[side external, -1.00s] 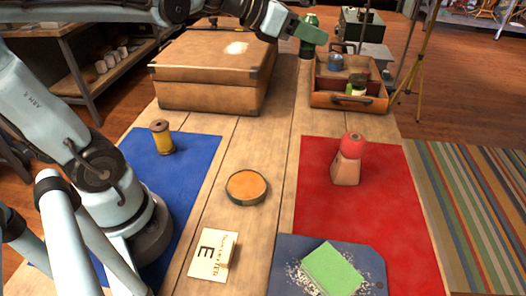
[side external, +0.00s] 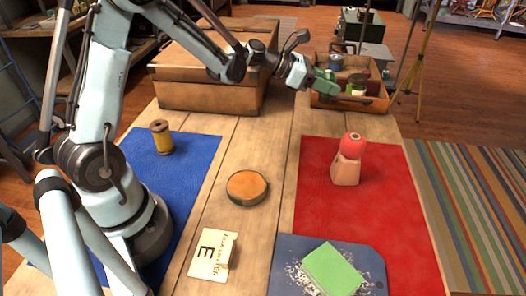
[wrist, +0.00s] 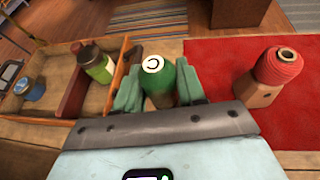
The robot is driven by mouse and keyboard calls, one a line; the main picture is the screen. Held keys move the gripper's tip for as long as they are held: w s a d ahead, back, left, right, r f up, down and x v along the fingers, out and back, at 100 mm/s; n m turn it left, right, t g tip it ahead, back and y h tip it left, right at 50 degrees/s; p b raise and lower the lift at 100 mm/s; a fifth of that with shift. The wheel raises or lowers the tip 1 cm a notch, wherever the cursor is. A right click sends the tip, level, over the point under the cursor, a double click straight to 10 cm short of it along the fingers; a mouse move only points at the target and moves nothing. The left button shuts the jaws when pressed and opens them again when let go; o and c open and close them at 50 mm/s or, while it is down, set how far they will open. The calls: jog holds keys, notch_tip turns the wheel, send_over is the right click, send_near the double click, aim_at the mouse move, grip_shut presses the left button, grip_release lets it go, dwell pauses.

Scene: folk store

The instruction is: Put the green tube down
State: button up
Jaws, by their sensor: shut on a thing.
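My gripper (side external: 326,83) is shut on the green tube (wrist: 160,78), whose round white top faces the camera in the wrist view. The fingers (wrist: 158,92) grip it from both sides. In the side external view the gripper is beside the left front of the open orange case, and I cannot clearly separate the tube from the green fingers. In the wrist view the tube is between the case and the red mat. Its bottom is hidden, so I cannot tell if it touches the table.
The orange case (side external: 375,104) holds a green jar (wrist: 99,67) and a blue tin (wrist: 30,88). A red-topped wooden block (side external: 347,165) stands on the red mat (side external: 330,230). A large brown box (side external: 205,97) is left of the gripper. Bare planks lie in front.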

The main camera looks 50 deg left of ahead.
jog(key=shift+f, duration=0.3)
jog(key=shift+f, duration=4.7)
jog(key=shift+f, duration=0.1)
jog(key=o, duration=0.8)
jog(key=shift+f, duration=0.1)
